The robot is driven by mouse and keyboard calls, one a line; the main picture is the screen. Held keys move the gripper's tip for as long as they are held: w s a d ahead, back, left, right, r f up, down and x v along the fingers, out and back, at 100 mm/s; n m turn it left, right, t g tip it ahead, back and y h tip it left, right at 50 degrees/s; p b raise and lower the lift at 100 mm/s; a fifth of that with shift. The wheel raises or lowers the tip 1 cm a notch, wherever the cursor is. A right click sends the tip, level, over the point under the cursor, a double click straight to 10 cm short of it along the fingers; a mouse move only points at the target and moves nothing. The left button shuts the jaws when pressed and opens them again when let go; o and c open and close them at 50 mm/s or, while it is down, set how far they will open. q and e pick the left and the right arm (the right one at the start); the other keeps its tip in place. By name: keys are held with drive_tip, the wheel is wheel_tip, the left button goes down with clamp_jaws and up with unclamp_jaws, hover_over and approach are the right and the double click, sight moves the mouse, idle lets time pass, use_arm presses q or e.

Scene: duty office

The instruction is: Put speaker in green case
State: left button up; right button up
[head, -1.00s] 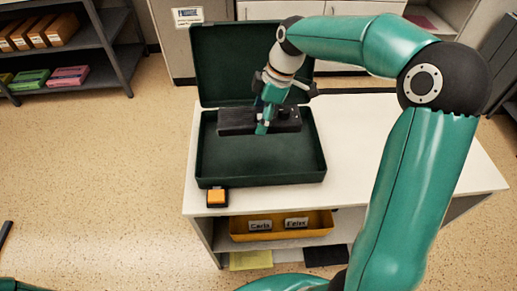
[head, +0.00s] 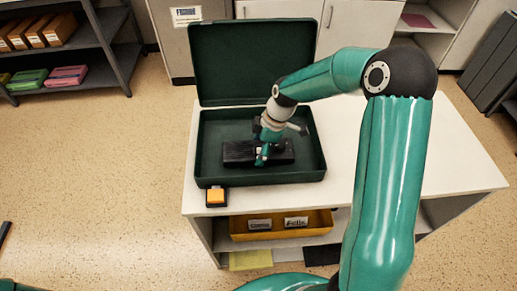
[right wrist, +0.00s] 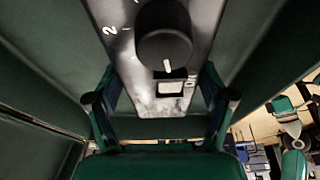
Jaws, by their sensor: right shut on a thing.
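The green case (head: 304,174) stands with its lid (head: 252,58) raised on the white-topped table. The speaker, a long black box (head: 238,153), is inside the outline of the case's lower half. My right gripper (head: 263,157) is shut on it near its right part. In the right wrist view the speaker (right wrist: 140,55) shows a round black knob, a small white switch and a figure 2, with the gripper's fingers (right wrist: 160,108) on both sides. Whether it touches the case floor cannot be told. My left gripper is not in view.
A small orange-topped block (head: 216,197) sits at the table's front left corner. A yellow tray (head: 282,232) with name labels is on the shelf below. The tabletop (head: 400,160) right of the case is clear.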

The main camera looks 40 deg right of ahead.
drive_tip(key=o, duration=1.6)
drive_tip(key=shift+r, duration=0.15)
drive_tip(key=v, duration=1.2)
